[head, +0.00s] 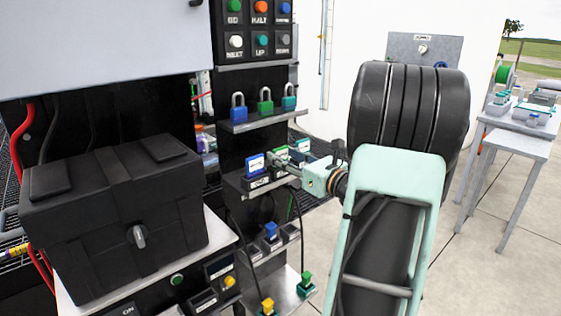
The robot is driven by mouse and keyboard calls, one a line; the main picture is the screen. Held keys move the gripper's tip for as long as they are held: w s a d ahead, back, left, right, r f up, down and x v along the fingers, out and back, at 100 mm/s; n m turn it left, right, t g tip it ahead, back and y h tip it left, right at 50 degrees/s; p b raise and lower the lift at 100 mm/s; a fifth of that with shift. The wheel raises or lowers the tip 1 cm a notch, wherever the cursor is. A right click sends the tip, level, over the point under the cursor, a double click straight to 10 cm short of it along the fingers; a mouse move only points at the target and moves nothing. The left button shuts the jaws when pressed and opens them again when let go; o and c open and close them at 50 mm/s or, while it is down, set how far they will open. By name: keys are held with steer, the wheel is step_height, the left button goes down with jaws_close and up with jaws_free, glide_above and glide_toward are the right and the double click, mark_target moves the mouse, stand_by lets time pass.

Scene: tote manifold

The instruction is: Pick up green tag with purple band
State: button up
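A small green piece, which looks like a tag (281,153), stands on the middle shelf (237,182) of the black panel. A purple band on it cannot be made out. My gripper (284,161) reaches in from the right, with its fingertips at or just in front of this green piece. The fingers are small and partly overlap the things behind them, so I cannot tell whether they touch or hold it. A blue tag with a white face (255,163) stands just left of the fingertips on the same shelf.
Blue, green and teal padlocks (265,101) stand on the shelf above. Push buttons (260,38) fill the panel top. A black case (115,215) stands at left. Plugs and cables (270,231) sit below. Pale tables (510,141) stand far right, with open floor before them.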

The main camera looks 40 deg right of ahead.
steer(key=shift+c, duration=1.4)
steer(key=shift+r, duration=0.55)
step_height(320, 180, up, 2)
steer(key=shift+r+p, duration=0.2)
steer(key=shift+p, duration=0.3)
steer(key=s+a+r+p, duration=0.3)
steer(key=s+a+r, duration=0.2)
steer(key=s+r, duration=0.4)
steer(key=s, duration=0.4)
steer(key=shift+a+r, duration=0.15)
steer(key=shift+r, duration=0.15)
